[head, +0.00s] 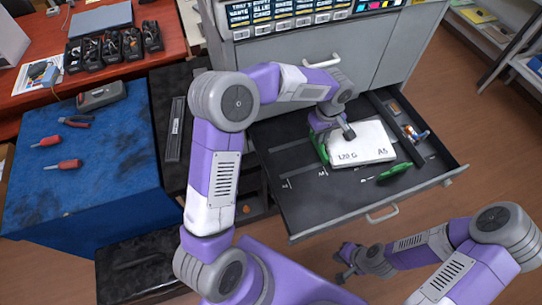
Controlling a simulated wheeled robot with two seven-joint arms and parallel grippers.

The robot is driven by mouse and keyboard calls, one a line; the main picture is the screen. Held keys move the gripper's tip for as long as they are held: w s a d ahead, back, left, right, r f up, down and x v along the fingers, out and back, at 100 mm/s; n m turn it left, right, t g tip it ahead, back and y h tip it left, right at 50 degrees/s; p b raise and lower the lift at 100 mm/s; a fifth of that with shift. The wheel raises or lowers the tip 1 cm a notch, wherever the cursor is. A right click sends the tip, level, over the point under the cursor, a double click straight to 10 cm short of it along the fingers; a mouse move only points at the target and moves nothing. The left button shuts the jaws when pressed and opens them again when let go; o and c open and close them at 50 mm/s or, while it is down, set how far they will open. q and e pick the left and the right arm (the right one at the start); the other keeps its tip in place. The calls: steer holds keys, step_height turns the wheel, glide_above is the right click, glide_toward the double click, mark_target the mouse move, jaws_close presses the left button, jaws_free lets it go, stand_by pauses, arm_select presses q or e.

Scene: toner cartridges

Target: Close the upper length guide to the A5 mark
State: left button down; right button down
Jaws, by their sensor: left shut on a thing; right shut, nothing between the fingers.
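A grey drawer (300,213) is pulled out of the cabinet. A white paper stack (366,148) marked "120 G" and "A5" lies in it. A green guide (321,150) stands along the stack's left edge, its upper part partly hidden by my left gripper. My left gripper (337,128) is over the stack's upper left corner, shut on this guide; the fingers' contact is hard to see. My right gripper (345,262) is shut and empty, in front of the drawer.
The drawer's front handle (382,214) faces my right arm. A narrow side compartment (409,130) holds small items. A blue-topped table (100,180) with red-handled tools stands at left. A red desk (172,40) with black cartridges is behind it. The wooden floor (480,120) at right is clear.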

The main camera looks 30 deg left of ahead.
arm_select(q)
steer(key=shift+w+d+r+p, duration=0.1)
steer(key=shift+w+d+p, duration=0.8)
steer(key=shift+w+d, duration=0.35)
steer(key=shift+w+d+p, duration=0.85)
steer(key=shift+w+d, duration=0.2)
steer(key=shift+w, duration=0.4)
steer(key=c, duration=1.4)
jaws_free()
steer(key=shift+o, duration=0.2)
step_height(320, 180, up, 7)
steer(key=p, duration=0.5)
